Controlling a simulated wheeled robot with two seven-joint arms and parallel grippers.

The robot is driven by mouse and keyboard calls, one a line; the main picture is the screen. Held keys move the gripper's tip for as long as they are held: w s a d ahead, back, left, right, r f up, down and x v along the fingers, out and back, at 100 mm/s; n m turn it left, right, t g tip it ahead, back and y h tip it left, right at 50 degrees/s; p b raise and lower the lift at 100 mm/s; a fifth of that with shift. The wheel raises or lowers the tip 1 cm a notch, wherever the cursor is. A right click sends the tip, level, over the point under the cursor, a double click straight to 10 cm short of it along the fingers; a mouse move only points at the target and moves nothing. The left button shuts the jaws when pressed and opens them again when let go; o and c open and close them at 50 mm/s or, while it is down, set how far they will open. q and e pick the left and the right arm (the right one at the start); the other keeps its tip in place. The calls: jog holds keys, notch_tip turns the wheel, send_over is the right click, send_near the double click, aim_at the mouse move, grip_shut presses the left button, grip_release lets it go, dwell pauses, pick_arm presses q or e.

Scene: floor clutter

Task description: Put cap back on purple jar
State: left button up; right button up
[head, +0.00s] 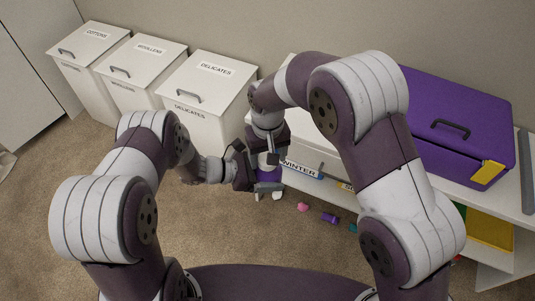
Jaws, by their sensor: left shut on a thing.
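The purple jar (269,174) is in the middle of the head view, upright or nearly so, mostly covered by the grippers. My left gripper (267,176) comes in from the left and is shut on the jar, holding it above the floor. A small white part (264,158) shows just above the purple; I cannot tell whether it is the cap. My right gripper (268,149) points down directly over the jar. Its fingertips are crowded against the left gripper and the jar, so its opening and anything in it are hidden.
Three white lidded bins (205,95) line the wall at the left. A white bench with a "WINTER" drawer (300,169) stands behind the grippers, with a purple box (455,125) on it. Small pink (303,207) and purple (330,218) items lie on the carpet. Open carpet lies left.

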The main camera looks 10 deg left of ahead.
jog(key=shift+r, duration=0.1)
jog(key=shift+r, duration=2.2)
jog(key=shift+c, duration=0.8)
notch_tip(320, 180, up, 4)
jog(key=n, duration=0.5)
jog(key=shift+f, duration=0.25)
jog(key=shift+f, duration=4.05)
jog(key=c, duration=0.9)
